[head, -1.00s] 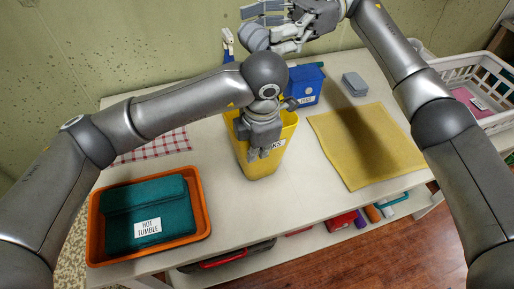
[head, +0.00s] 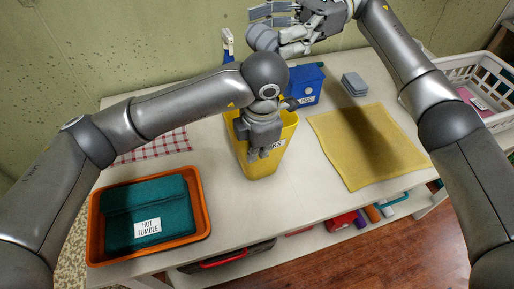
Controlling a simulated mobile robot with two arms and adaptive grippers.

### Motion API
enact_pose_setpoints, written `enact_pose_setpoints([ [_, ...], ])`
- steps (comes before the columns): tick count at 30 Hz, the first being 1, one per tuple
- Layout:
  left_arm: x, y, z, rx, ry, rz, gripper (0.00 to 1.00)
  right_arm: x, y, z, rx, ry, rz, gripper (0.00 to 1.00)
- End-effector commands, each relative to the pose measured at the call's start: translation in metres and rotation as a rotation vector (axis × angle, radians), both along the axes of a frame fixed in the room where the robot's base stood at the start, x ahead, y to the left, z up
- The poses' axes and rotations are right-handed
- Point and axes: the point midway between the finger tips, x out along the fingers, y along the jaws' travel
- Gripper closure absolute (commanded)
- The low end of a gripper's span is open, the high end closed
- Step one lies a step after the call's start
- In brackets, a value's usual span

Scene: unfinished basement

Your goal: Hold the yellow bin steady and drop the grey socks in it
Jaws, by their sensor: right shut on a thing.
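The yellow bin (head: 262,166) stands upright on the table, its label partly hidden by my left gripper. My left gripper (head: 260,153) points down at the bin, its fingers in front of the bin's upper part. I cannot tell whether they grip the wall. My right gripper (head: 278,32) is up at the back, above and behind the bin. It is shut on a rounded grey bundle, seemingly the grey socks (head: 262,38), partly hidden by its fingers. The bin's inside is mostly hidden by my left arm.
A blue labelled box (head: 304,87) stands behind the bin, with grey folded cloths (head: 354,84) to its right. A yellow mat (head: 345,159) lies right. An orange tray (head: 204,221) holds teal cloth at the left front. A white basket (head: 452,68) stands far right.

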Motion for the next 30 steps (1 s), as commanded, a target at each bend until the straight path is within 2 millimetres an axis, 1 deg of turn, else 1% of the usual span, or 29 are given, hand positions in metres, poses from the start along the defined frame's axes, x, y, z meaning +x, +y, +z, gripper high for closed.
enact_pose_setpoints([
  [9, 0.0, 0.0, 0.0, 0.0, 0.0, 0.0, 1.0, 0.0, 0.0, -0.035, 0.0, 0.002, 0.0, 0.48],
  [15, 0.0, 0.0, 0.0, 0.0, 0.0, 0.0, 1.0, 0.0, 0.0, -0.052, 0.0, 0.001, 0.0, 0.48],
  [19, 0.0, 0.0, 0.0, 0.0, 0.0, 0.0, 1.0, 0.0, 0.0, -0.056, 0.0, 0.001, 0.0, 0.48],
  [26, 0.0, 0.0, 0.0, 0.0, 0.0, 0.0, 1.0, 0.0, 0.0, -0.057, 0.001, 0.001, 0.0, 0.48],
  [27, 0.0, 0.0, 0.0, 0.0, 0.0, 0.0, 1.0, 0.0, 0.0, -0.057, 0.001, 0.001, 0.0, 0.22],
  [30, 0.0, 0.0, 0.0, 0.0, 0.0, 0.0, 1.0, 0.0, 0.0, -0.057, 0.001, 0.001, 0.0, 0.1],
])
